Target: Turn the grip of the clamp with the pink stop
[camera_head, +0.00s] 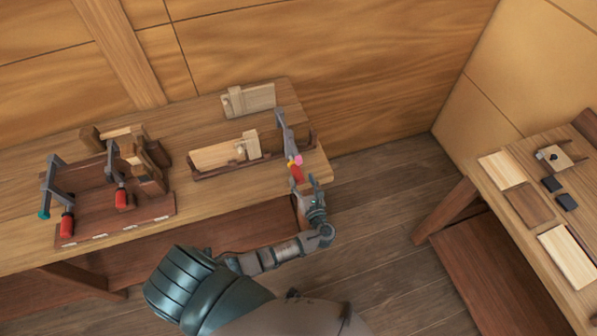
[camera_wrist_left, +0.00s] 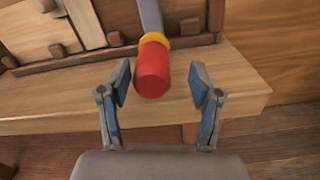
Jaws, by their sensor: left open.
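The clamp with the pink stop (camera_head: 298,160) is at the right end of the left bench, its grey bar (camera_head: 285,130) running back over a wooden piece. Its red grip (camera_head: 296,173) points toward the bench's front edge. In the left wrist view the red grip (camera_wrist_left: 152,72) has a yellow collar (camera_wrist_left: 154,39) behind it; the pink stop is not visible there. My left gripper (camera_head: 314,182) is open at the bench's front edge. In its wrist view the fingers (camera_wrist_left: 160,84) stand either side of the grip's near end, with gaps on both sides. My right gripper is not in view.
A dark wooden assembly (camera_head: 115,215) with more red-gripped clamps, one with a teal stop (camera_head: 43,215), stands at the left. Wooden fixtures (camera_head: 225,155) lie mid-bench. Another bench (camera_head: 480,182) with boards and small dark blocks is at right, across open floor (camera_head: 385,200).

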